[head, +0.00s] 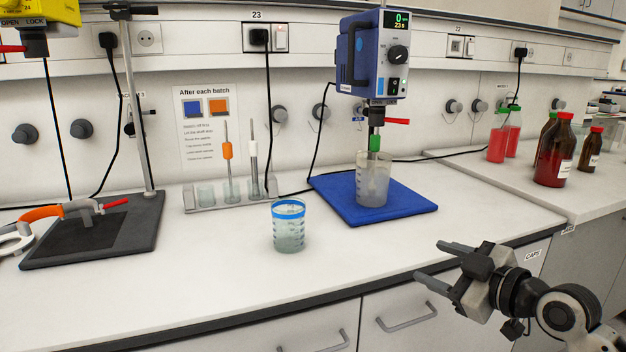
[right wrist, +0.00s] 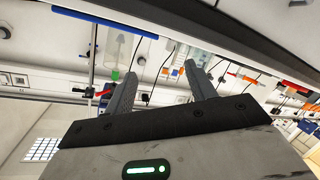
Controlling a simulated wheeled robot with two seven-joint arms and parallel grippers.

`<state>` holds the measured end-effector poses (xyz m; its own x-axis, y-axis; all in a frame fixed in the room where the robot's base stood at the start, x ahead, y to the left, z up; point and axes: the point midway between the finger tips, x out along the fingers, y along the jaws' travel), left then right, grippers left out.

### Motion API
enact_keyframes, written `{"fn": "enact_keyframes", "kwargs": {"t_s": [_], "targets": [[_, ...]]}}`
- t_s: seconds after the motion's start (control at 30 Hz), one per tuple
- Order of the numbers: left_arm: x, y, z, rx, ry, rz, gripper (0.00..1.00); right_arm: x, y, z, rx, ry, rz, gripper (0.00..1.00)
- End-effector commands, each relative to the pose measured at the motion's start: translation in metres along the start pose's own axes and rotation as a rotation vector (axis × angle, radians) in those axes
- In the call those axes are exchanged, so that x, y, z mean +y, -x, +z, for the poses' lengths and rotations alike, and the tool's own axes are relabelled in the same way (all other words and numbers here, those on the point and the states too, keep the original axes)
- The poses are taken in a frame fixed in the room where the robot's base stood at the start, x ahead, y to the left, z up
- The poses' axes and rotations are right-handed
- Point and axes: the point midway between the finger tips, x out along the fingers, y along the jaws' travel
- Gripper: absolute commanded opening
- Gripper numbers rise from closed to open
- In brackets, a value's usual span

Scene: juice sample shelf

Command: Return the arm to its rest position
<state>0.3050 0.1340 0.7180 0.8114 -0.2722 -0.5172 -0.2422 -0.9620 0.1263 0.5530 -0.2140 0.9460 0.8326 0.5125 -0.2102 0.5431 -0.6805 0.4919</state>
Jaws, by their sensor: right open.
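My right gripper (head: 436,262) is in the lower right of the head view, in front of the counter's front edge. It is open and holds nothing. Its two fingers point left, apart from everything on the counter. In the right wrist view the two fingers of the right gripper (right wrist: 165,85) stand apart with nothing between them. My left gripper is not in view.
A beaker with a blue band (head: 289,228) stands on the counter (head: 190,290). A blue stirrer (head: 372,60) is above a beaker (head: 372,182) on a blue mat (head: 400,214). Red bottles (head: 555,150) stand at right. A rack (head: 205,207) and dark stand base (head: 130,235) are left.

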Motion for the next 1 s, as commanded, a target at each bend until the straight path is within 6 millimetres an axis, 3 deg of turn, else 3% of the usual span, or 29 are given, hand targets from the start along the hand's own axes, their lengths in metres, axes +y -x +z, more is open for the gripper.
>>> {"fn": "enact_keyframes", "kwargs": {"t_s": [0.03, 0.2, 0.3, 0.43, 0.6, 1.0], "targets": [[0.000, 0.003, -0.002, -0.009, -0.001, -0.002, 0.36, -0.036, 0.000, 0.022, -0.042, -0.083, -0.013, 0.56], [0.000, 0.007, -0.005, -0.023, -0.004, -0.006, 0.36, -0.145, 0.023, 0.080, -0.183, -0.346, 0.007, 0.56], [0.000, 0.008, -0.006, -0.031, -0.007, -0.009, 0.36, -0.202, 0.051, 0.100, -0.261, -0.487, 0.039, 0.56], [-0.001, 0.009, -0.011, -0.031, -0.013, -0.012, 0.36, -0.254, 0.087, 0.110, -0.343, -0.627, 0.089, 0.56], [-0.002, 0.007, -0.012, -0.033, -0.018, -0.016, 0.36, -0.287, 0.117, 0.114, -0.404, -0.722, 0.136, 0.56], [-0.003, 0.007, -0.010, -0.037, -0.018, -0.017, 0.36, -0.293, 0.124, 0.115, -0.417, -0.739, 0.148, 0.56]]}}
